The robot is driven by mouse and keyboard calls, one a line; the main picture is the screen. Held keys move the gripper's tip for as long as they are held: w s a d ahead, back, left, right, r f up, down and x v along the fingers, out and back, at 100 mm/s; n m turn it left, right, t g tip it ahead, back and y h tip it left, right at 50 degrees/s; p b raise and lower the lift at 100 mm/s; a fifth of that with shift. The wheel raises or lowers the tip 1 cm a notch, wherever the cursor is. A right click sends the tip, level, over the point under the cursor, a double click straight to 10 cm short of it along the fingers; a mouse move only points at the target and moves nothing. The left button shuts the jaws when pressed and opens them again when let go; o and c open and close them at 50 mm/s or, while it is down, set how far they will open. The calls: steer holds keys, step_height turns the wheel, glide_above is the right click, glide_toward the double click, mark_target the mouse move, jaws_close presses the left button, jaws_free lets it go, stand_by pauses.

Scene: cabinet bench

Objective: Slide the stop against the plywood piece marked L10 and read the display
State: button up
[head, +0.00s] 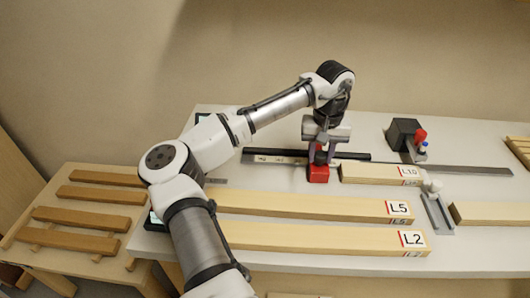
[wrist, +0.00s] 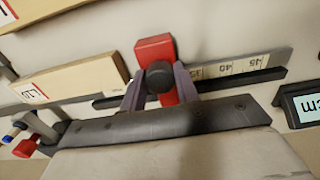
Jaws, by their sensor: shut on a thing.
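The red stop (head: 318,173) sits on the dark rail, just left of the plywood piece marked L10 (head: 375,172). In the wrist view the stop (wrist: 150,52) stands close to the end of the light wood piece (wrist: 75,80); a narrow gap seems to show, partly hidden by a finger. My gripper (wrist: 160,85) is shut on the stop's black knob (wrist: 159,74), one finger each side. It also shows in the head view (head: 320,150). The display (wrist: 303,103) is cut off at the wrist view's right edge; only upside-down "cm" is readable, the number is not.
A steel scale (wrist: 235,68) with marks such as 40 and 45 runs along the rail. Pieces L5 (head: 310,206) and L2 (head: 320,239) lie in front. A black block (head: 402,134) stands behind, near a red and blue fitting (head: 421,142). A metal bracket (head: 437,212) stands right.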

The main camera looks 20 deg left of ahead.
steer(key=shift+w+d+p, duration=0.25)
steer(key=shift+d+p, duration=0.05)
steer(key=shift+d, duration=0.6)
steer(key=shift+w+d+p, duration=0.25)
steer(key=shift+d+p, duration=0.05)
steer(key=shift+d, duration=0.55)
steer(key=o, duration=0.8)
steer(key=shift+r, duration=0.1)
step_height(320, 180, up, 9)
steer(key=p, duration=0.6)
